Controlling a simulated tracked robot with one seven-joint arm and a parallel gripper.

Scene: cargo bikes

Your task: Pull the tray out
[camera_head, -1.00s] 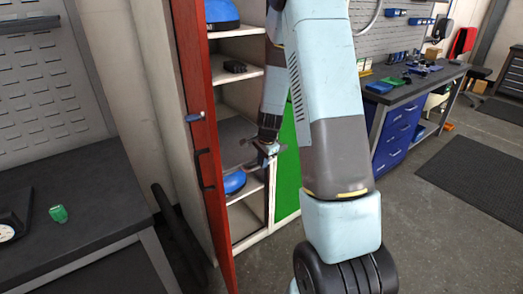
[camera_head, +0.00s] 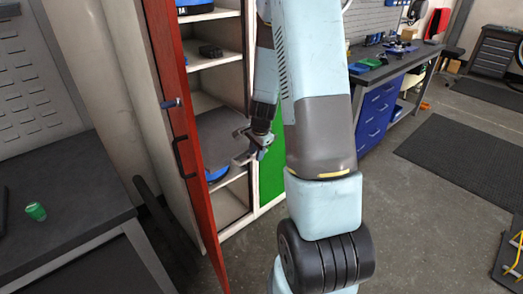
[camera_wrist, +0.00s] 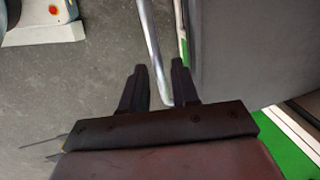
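The tray (camera_head: 222,137) is a flat grey plate in the open cabinet, sticking out past the cabinet front. In the wrist view its grey surface (camera_wrist: 245,45) fills the right side, with a metal bar handle (camera_wrist: 151,45) along its edge. My gripper (camera_head: 258,148) is at the tray's front right edge. The exact contact is partly hidden by the fingers.
The red cabinet door (camera_head: 178,120) stands open on the left of the tray. A blue object (camera_head: 216,173) is partly hidden beneath the tray. A dark workbench (camera_head: 65,190) stands at left, and a bench with blue drawers (camera_head: 376,118) at right.

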